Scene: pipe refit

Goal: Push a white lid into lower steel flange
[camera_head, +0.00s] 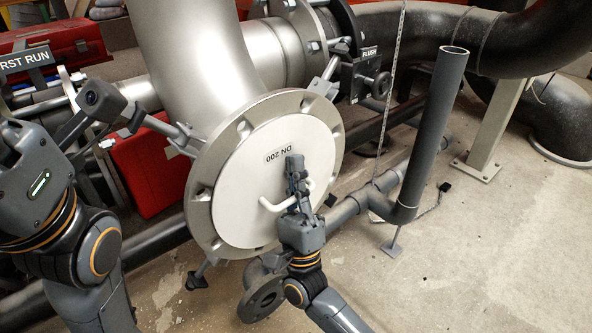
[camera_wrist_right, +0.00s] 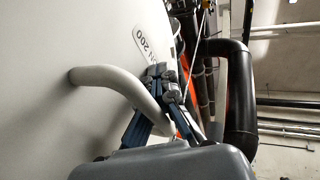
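The round white lid (camera_head: 245,185) with an upside-down DN 200 label sits within the ring of the steel flange (camera_head: 201,207). I cannot tell if it is fully seated. The lid also fills the left of the right wrist view (camera_wrist_right: 45,120). Its curved white handle (camera_wrist_right: 105,78) runs to my right gripper (camera_wrist_right: 163,85), whose fingers are shut on it close to the lid face. My right gripper (camera_head: 294,170) comes from below in the head view. My left gripper (camera_head: 112,112) is near a swing bolt (camera_head: 165,128) on the flange's left side; its fingers are unclear.
Another swing bolt (camera_head: 332,68) stands at the flange's upper right, near a FLUSH valve (camera_head: 368,75). A dark upright pipe (camera_head: 430,130) rises on the right. A red case (camera_head: 150,170) is behind the flange. The concrete floor (camera_head: 480,260) at lower right is clear.

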